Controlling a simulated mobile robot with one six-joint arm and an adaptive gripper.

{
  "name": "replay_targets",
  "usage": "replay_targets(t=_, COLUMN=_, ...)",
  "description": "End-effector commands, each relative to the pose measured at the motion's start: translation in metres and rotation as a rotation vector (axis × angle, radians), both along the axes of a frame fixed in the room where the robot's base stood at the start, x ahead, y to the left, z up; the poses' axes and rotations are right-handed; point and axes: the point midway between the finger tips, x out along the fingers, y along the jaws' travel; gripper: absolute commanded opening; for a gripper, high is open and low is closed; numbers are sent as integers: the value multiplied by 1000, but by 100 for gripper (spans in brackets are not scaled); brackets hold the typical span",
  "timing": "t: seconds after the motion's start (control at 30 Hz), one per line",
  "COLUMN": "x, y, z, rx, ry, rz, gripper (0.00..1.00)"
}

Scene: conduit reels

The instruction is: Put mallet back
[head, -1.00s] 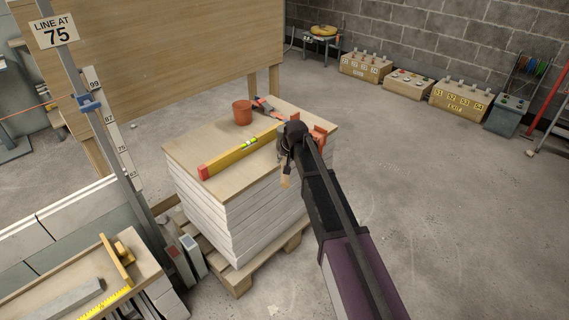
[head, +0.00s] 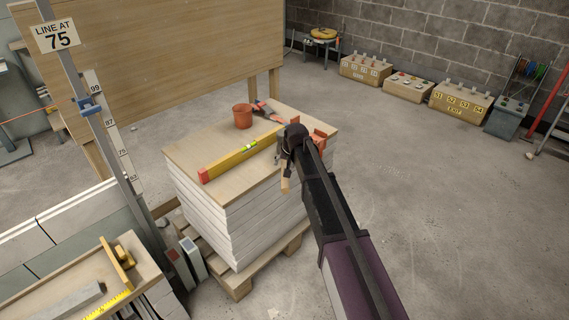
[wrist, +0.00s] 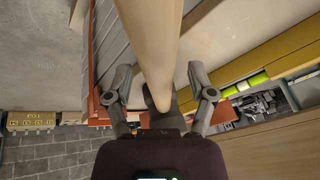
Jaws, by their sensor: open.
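The mallet's pale wooden handle (head: 285,184) sticks out below my gripper (head: 287,160) at the right corner of the board stack. In the wrist view the handle (wrist: 155,45) runs between the spread fingers of my gripper (wrist: 162,92), with gaps on both sides. A dark part, perhaps the mallet head, shows at the handle's far end but is mostly hidden. An orange holder (head: 319,136) sits at the stack's edge just behind my gripper. Orange parts (wrist: 101,112) also show beside the fingers in the wrist view.
The board stack (head: 230,215) stands on a pallet (head: 238,286). On it lie a yellow level (head: 225,162), close to my gripper, an orange cup (head: 242,116) and an orange-handled tool (head: 266,111). The floor to the right is clear. Labelled boxes (head: 460,102) stand along the wall.

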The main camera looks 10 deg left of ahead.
Motion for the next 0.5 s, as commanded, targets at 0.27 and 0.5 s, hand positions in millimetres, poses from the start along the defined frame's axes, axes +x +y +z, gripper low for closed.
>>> replay_targets(t=0.27, x=-7, y=-5, z=21, rx=0, ry=0, rz=0, gripper=71)
replay_targets(t=0.5, x=-14, y=-10, z=42, rx=0, ry=0, rz=0, gripper=71)
